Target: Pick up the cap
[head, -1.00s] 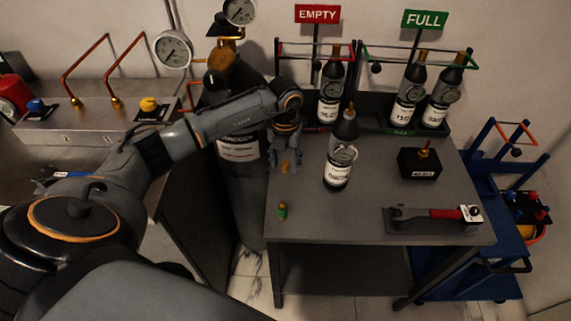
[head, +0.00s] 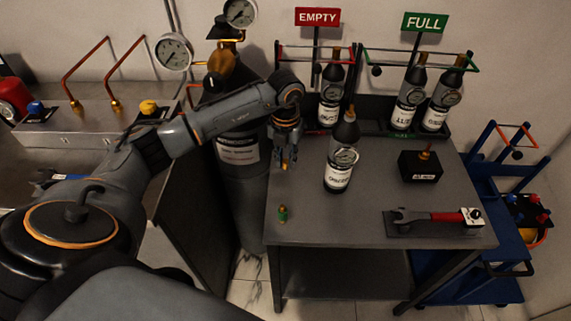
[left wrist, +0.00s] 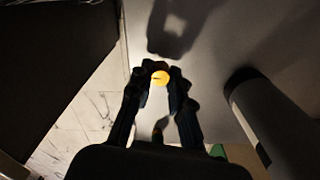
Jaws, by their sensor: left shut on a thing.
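My left gripper (head: 287,164) is above the left part of the grey workbench (head: 310,220), pointing down. It is shut on the cap (left wrist: 160,77), a small round yellow-orange piece between the fingertips in the left wrist view. In the head view the cap is mostly hidden by the fingers. In the left wrist view my left gripper (left wrist: 159,73) casts a shadow on the bench top. My right gripper is not in view.
A dark bottle with a gauge (head: 340,160) stands right of my left gripper. A small green and brass piece (head: 282,214) lies near the bench's left edge. A large cylinder (head: 240,180) stands left of the bench. A red-handled wrench (head: 440,215) lies at the right.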

